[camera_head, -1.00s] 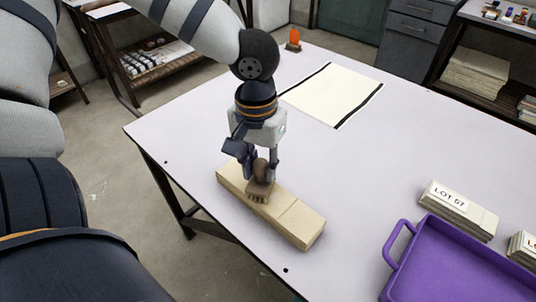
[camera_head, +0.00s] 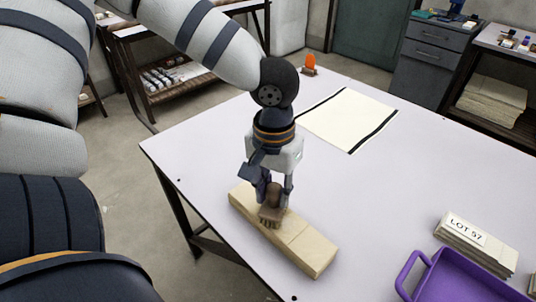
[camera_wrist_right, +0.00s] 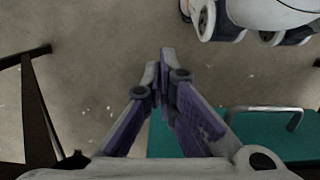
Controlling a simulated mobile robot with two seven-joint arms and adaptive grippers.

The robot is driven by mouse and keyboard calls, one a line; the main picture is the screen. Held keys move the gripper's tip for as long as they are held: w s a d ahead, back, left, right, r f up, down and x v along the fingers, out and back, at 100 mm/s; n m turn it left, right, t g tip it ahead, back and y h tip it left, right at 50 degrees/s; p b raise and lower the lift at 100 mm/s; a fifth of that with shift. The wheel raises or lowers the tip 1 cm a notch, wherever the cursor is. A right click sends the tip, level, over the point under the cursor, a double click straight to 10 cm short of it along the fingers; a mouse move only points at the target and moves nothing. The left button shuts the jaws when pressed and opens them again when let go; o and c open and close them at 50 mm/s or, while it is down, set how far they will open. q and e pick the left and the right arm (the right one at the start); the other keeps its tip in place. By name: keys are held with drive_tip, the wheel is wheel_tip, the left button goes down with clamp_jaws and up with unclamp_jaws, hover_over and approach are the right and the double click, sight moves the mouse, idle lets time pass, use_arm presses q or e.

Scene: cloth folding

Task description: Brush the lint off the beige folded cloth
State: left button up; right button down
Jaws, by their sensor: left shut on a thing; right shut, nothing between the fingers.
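The beige folded cloth (camera_head: 312,250) lies as a long narrow block near the table's front edge in the head view. My left gripper (camera_head: 273,190) points down over it and is shut on a wooden-handled brush (camera_head: 271,208). The brush's bristles are down at the cloth's top, left of its middle; whether they press on it I cannot tell. No lint can be made out at this size. My right gripper (camera_wrist_right: 165,60) shows only in the right wrist view, shut and empty above the floor.
A purple tray (camera_head: 409,266) stands at the table's right front, with a stack labelled LOT 57 (camera_head: 477,244) beside it. A cream sheet with black edges (camera_head: 348,117) and an orange object (camera_head: 309,62) lie farther back. The middle of the table (camera_head: 390,190) is clear.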

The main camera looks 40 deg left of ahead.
use_arm(q)
drive_tip(key=shift+s+d+r, duration=0.1)
drive_tip(key=shift+d, duration=1.45)
drive_tip(key=shift+s+d+f, duration=0.1)
drive_tip(key=shift+d, duration=0.7)
drive_tip(key=shift+s+d+f, duration=0.1)
drive_tip(key=shift+d, duration=0.7)
wheel_tip(320, 180, up, 6)
wheel_tip(320, 180, up, 3)
drive_tip(key=shift+r, duration=0.1)
drive_tip(key=shift+w, duration=0.1)
